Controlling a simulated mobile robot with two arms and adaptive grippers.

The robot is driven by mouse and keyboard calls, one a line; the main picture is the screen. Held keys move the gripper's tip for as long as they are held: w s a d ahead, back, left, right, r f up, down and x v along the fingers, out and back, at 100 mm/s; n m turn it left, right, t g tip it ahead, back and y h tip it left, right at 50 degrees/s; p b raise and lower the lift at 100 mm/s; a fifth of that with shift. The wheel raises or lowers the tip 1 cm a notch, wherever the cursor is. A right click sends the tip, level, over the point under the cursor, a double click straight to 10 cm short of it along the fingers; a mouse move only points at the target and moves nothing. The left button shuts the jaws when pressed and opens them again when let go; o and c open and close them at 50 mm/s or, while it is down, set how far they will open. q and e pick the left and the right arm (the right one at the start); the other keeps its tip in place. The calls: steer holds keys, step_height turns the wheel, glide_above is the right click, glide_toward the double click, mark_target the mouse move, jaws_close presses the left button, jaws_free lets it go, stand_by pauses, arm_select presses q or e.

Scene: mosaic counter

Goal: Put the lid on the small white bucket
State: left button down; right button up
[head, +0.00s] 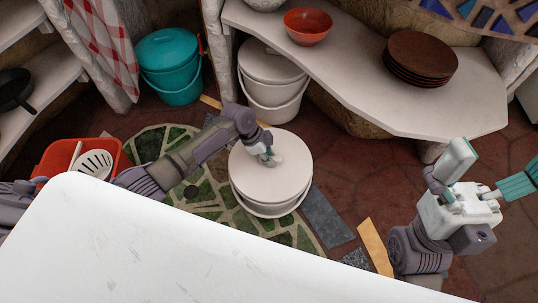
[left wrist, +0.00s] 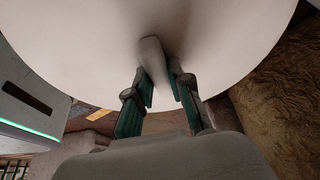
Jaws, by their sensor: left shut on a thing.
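A round white lid (head: 258,185) is over the small white bucket (head: 268,212) on the floor in the middle of the head view. The lid hides most of the bucket. I cannot tell whether it rests on the rim or hangs just above it. My left gripper (head: 271,160) is over the lid's middle and shut on its raised handle. My right gripper (head: 490,172) is open and empty at the right.
A lidded white bucket (head: 272,92) and a teal bucket (head: 170,75) stand at the back. A white shelf (head: 365,85) carries a red bowl (head: 308,25) and brown plates (head: 420,60). A red tub (head: 55,155) holds utensils at left. A white surface fills the foreground.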

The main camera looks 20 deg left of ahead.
arm_select(q)
steer(key=shift+f, duration=0.15)
stand_by(0.3)
steer(key=shift+f, duration=0.1)
steer(key=c, duration=1)
jaws_free()
steer(key=shift+o, duration=0.5)
steer(key=o, duration=0.4)
